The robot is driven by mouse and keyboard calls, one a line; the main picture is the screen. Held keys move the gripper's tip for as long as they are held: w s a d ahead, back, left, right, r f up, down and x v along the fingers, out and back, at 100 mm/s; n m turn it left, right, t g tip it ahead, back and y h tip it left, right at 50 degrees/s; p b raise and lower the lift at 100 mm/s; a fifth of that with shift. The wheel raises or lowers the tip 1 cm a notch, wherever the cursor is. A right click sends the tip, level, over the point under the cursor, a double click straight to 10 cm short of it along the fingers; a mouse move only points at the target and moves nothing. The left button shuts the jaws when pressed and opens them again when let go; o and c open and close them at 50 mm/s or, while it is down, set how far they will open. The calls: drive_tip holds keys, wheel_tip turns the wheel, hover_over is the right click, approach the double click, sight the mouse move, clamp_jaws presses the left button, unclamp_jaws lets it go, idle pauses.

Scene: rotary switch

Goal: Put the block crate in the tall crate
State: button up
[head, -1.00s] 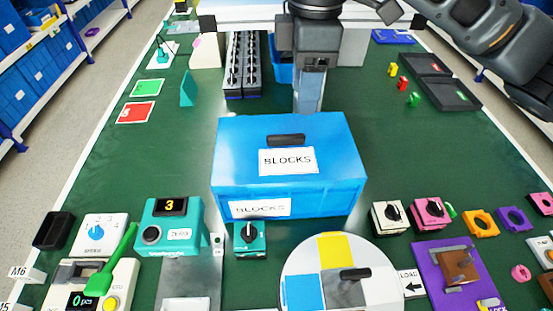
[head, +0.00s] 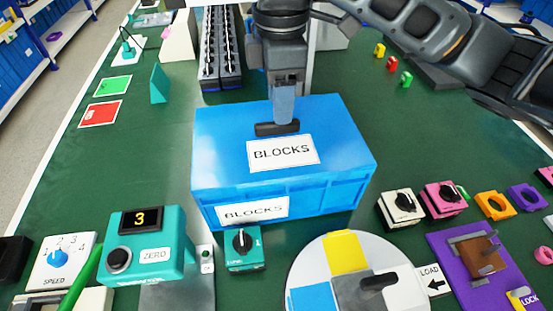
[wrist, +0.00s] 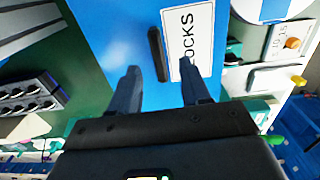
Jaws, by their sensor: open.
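The block crate (head: 235,135) is a closed blue box with BLOCKS labels and a black bar handle (head: 277,129) on its lid, standing in the middle of the green table. My gripper (head: 284,119) is over the lid, its fingers pointing down at the handle. In the wrist view my gripper (wrist: 160,67) is open, with one finger on each side of the handle (wrist: 156,54). The gap between fingertips and lid is hard to judge. I cannot make out the tall crate now; my arm hides part of the area behind the block crate.
A teal ZERO display box (head: 150,246), a small teal switch (head: 245,249) and a round turntable (head: 410,290) stand in front of the crate. White (head: 402,208) and pink (head: 443,200) switches sit to its right. The table left of the crate is mostly clear.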

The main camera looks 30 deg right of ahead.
sight(277, 157)
wheel_tip(277, 157, down, 4)
drive_tip(key=shift+w+a+f, duration=0.15)
drive_tip(key=shift+f, duration=0.05)
clamp_jaws()
idle(0.4)
drive_tip(key=shift+r, duration=0.1)
idle(0.9)
